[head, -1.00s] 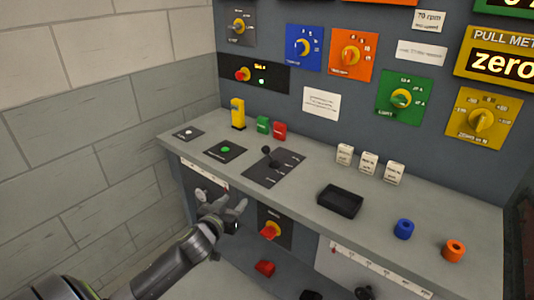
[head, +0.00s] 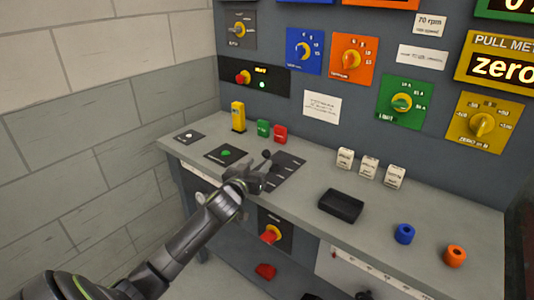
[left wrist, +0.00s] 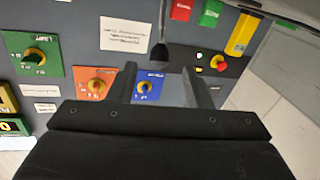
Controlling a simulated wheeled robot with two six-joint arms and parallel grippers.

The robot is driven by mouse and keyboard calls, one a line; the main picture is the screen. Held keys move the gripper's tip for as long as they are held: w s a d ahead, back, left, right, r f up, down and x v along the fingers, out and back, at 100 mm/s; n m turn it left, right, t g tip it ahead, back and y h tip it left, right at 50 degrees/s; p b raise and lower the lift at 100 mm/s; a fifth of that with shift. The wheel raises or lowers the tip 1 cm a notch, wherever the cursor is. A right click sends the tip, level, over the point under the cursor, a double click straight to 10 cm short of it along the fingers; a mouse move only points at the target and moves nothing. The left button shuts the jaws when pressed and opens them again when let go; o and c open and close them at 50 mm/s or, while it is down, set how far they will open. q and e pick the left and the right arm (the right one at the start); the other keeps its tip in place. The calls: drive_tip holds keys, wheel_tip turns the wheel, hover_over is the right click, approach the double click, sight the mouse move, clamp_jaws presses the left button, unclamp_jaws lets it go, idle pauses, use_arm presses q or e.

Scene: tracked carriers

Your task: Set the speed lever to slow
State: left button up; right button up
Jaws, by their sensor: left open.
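The speed lever (head: 266,154) is a black stick with a round knob, standing on a dark marked plate (head: 287,170) on the grey counter. My left gripper (head: 262,175) is open at the lever plate, just in front of the lever, and covers part of the plate and the lever's base. In the left wrist view, a dark stick that looks like the lever (left wrist: 162,52) shows between and beyond the two open fingers (left wrist: 160,85). I cannot tell whether a finger touches it. My right gripper is not in view.
A green-button plate (head: 226,153) lies left of the gripper. A yellow block (head: 238,116), a green block (head: 263,128) and a red block (head: 281,134) stand behind. A black tray (head: 341,206) and white blocks (head: 369,166) are to the right. The knob panel rises behind.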

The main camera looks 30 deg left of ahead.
sight(264, 157)
use_arm(q)
drive_tip(key=shift+w+a+p, duration=0.15)
drive_tip(key=shift+w+a, duration=0.1)
drive_tip(key=shift+w, duration=1.55)
drive_tip(key=shift+w+a+p, duration=0.15)
drive_tip(key=shift+w+a, duration=0.05)
drive_tip(key=shift+w, duration=1.55)
clamp_jaws()
